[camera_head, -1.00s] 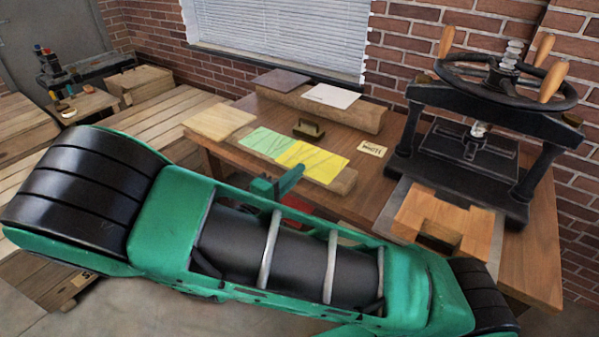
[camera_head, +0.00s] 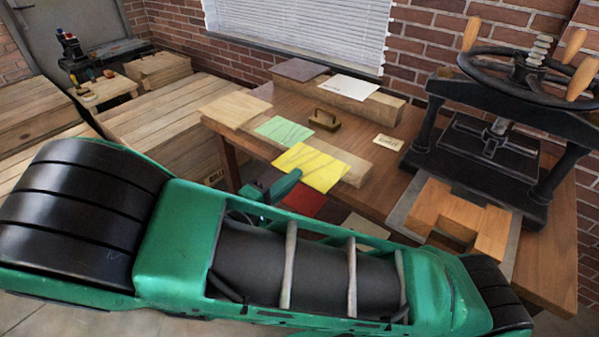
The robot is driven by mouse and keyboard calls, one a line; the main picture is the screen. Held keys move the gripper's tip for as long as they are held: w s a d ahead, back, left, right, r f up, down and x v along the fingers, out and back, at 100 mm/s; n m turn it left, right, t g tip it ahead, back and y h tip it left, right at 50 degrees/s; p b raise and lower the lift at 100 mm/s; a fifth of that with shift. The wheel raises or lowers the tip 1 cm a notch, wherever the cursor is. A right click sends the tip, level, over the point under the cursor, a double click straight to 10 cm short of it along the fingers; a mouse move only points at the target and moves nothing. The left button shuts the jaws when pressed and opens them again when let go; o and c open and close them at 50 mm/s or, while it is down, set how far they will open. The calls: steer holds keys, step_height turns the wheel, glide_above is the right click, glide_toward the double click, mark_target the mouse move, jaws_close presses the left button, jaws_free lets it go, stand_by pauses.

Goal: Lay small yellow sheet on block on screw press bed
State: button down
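The small yellow sheet (camera_head: 318,168) has thin dark lines and lies angled over the front of a low wooden board, its near edge sticking out past the board. My green gripper (camera_head: 285,186) is at the sheet's near left edge and appears shut on it; its fingertips are largely hidden by the sheet and my arm. The screw press (camera_head: 510,125) stands at the right, with a black frame and a handwheel. The notched wooden block (camera_head: 455,212) sits on the grey bed plate (camera_head: 404,208) in front of the press, its top bare.
Red (camera_head: 303,199) and pale (camera_head: 364,229) sheets lie nearer the table front. A brass-handled tool (camera_head: 325,120) and a small card (camera_head: 388,143) lie behind. My arm covers the foreground.

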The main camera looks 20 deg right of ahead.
mark_target(295, 162)
steer(key=v, duration=0.7)
steer(key=shift+s+a, duration=0.25)
steer(key=shift+s, duration=0.05)
steer(key=w+d, duration=0.5)
steer(key=w, duration=0.2)
steer(key=w+d+f, duration=0.1)
steer(key=w+d, duration=0.2)
steer(key=w, duration=0.1)
steer(key=shift+d, duration=0.4)
steer(key=x, duration=0.5)
steer(key=f+x, duration=0.1)
steer(key=x, duration=0.4)
steer(key=f+x, duration=0.1)
steer(key=x, duration=0.5)
steer(key=shift+s+d, duration=0.1)
steer(key=shift+d, duration=0.1)
